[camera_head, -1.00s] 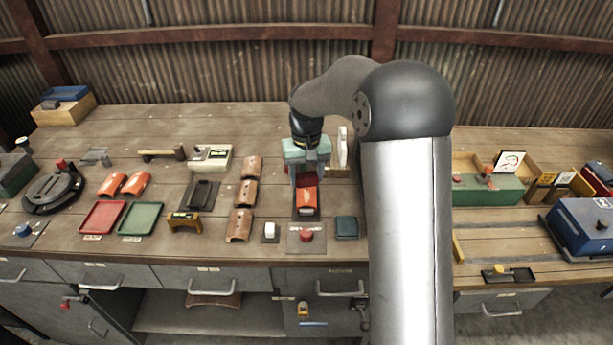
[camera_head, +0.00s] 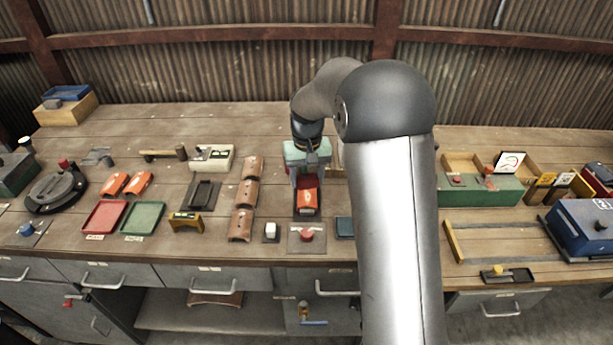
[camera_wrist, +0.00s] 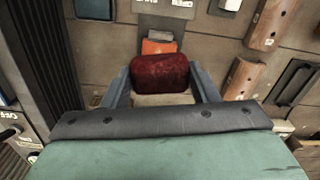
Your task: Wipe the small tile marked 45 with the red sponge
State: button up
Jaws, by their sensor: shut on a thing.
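My gripper (camera_head: 307,178) points down over the middle of the bench. In the wrist view it is shut on the dark red sponge (camera_wrist: 160,74), with one finger on each side. A small orange tile (camera_head: 307,201) lies on a dark pad (camera_head: 307,217) right below and in front of the gripper. The tile also shows in the wrist view (camera_wrist: 158,47), partly hidden behind the sponge. Its number is too small to read. I cannot tell whether the sponge touches the tile.
Brown curved tiles (camera_head: 244,194) stand in a column to the left. Two more orange tiles (camera_head: 138,183) lie farther left, near red (camera_head: 103,217) and green (camera_head: 141,218) trays. A red button (camera_head: 307,234) is in front of the pad. My arm hides the bench to the right.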

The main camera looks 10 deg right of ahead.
aim_at(307, 192)
jog(key=shift+f+b, duration=2.2)
jog(key=shift+f, duration=1.4)
jog(key=shift+w+f, duration=0.15)
jog(key=shift+w+d+p, duration=0.25)
jog(key=shift+w+p, duration=0.3)
jog(key=shift+w, duration=0.5)
jog(key=shift+w+d+p, duration=0.2)
jog(key=shift+w+p, duration=0.4)
jog(key=shift+w, duration=0.5)
jog(key=shift+w+d+p, duration=0.25)
jog(key=shift+w+p, duration=0.3)
jog(key=shift+w, duration=0.5)
jog(key=shift+s+a+f+b, duration=0.1)
jog(key=shift+s+f+b, duration=0.05)
jog(key=shift+s+b, duration=0.25)
jog(key=shift+s+a+f+b, duration=0.1)
jog(key=shift+s+b, duration=0.2)
jog(key=shift+s, duration=0.2)
jog(key=shift+s+a+b, duration=0.2)
jog(key=shift+s+b, duration=0.15)
jog(key=shift+s, duration=0.5)
jog(key=shift+s+a+b, duration=0.15)
jog(key=shift+s+b, duration=0.15)
jog(key=shift+s, duration=0.55)
jog(key=shift+s+a+b, duration=0.2)
jog(key=shift+s+b, duration=0.15)
jog(key=shift+s, duration=0.5)
jog(key=shift+w+r+p, duration=0.1)
jog(key=shift+r+p, duration=2.4)
jog(key=shift+r, duration=1.75)
